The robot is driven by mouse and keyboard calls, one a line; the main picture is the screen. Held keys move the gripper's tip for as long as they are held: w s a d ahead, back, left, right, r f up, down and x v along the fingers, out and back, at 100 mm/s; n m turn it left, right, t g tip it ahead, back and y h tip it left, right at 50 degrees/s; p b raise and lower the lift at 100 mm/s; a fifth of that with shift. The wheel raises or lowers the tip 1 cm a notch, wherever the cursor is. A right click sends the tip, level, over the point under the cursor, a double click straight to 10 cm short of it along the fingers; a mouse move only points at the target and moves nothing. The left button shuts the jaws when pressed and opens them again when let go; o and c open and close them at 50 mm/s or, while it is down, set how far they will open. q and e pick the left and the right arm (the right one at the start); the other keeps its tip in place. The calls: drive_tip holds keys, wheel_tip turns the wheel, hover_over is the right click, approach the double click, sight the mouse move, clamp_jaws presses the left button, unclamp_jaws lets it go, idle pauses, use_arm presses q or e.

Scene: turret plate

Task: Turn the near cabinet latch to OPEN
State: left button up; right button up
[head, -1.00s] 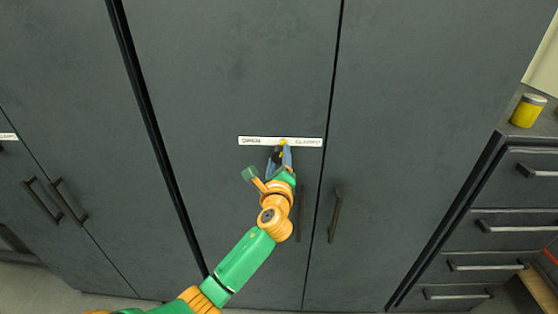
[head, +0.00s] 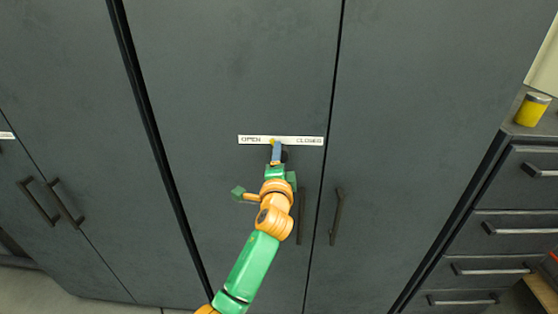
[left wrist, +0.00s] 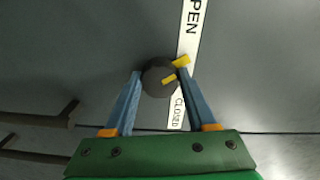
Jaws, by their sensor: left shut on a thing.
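The near cabinet latch is a round dark knob (left wrist: 154,76) with a yellow pointer (left wrist: 181,61), on the dark cabinet door. The pointer lies over a white label strip (head: 300,141) reading OPEN at left and CLOSED at right. In the head view the pointer's yellow tip (head: 273,141) stands between the two words, a little nearer OPEN. My left gripper (head: 277,151) is shut on the knob, one blue finger on each side of it in the left wrist view (left wrist: 160,75). In the head view the fingers hide much of the knob. My right gripper is out of view.
Dark bar handles (head: 337,216) stand on the doors below and right of the latch. A drawer unit (head: 520,215) with a yellow can (head: 531,109) on top is at far right. Another cabinet with handles (head: 38,201) is at left.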

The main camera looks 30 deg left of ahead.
use_arm(q)
drive_tip(key=shift+n, duration=0.9)
drive_tip(key=shift+r, duration=0.1)
drive_tip(key=o, duration=1.4)
drive_tip(key=shift+w, duration=0.1)
drive_tip(key=b+v, duration=0.2)
drive_tip(key=v, duration=0.5)
